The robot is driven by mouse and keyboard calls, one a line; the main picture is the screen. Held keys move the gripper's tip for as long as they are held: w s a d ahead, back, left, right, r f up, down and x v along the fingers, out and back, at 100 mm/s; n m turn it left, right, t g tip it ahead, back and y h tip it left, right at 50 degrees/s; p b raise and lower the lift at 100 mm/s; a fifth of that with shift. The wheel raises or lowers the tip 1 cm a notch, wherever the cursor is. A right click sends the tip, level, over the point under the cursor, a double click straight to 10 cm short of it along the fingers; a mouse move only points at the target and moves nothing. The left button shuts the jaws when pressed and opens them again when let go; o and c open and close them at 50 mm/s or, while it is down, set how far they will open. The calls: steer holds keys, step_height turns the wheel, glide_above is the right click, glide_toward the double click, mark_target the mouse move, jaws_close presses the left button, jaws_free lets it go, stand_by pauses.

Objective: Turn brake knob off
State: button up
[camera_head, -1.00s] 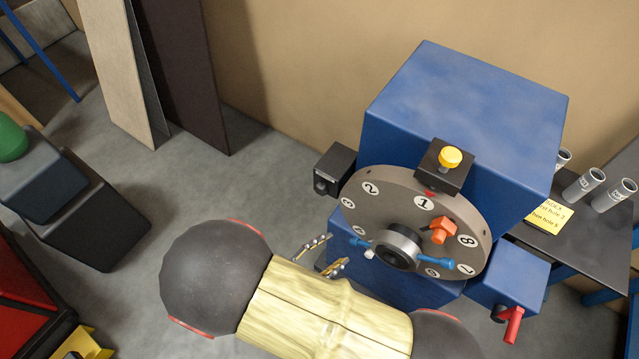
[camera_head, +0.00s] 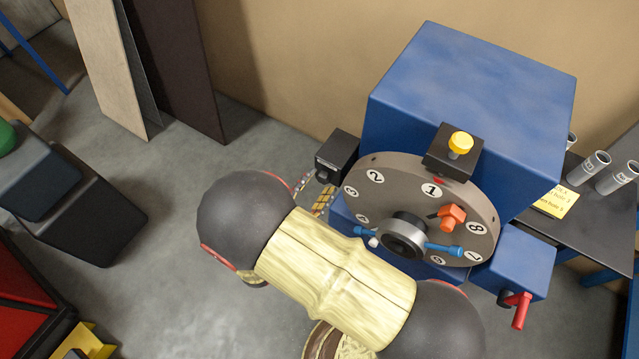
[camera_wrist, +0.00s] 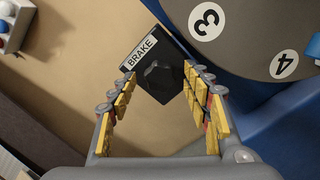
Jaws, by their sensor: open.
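The brake box (camera_head: 338,157) is a small black block at the left edge of the grey numbered dial, on the blue machine. In the wrist view it carries a white BRAKE label (camera_wrist: 139,54), and a dark knob (camera_wrist: 159,77) sits on its face. My gripper (camera_wrist: 155,92) is open, its yellow-padded fingers on either side of the knob in that view, with nothing held. Whether the fingers touch the knob cannot be told. In the head view the fingers (camera_head: 314,190) show just below and left of the brake box, partly hidden by my arm.
The dial (camera_head: 385,180) with its blue-handled hub (camera_head: 404,234) is close right of the brake box. A yellow knob (camera_head: 460,143) tops the dial, and a red handle (camera_head: 516,310) is at lower right. Dark panels (camera_head: 175,65) lean on the wall.

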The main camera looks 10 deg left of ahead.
steer(key=shift+w+d, duration=0.2)
steer(key=shift+w, duration=0.25)
steer(key=c, duration=1.1)
steer(key=shift+c, duration=0.3)
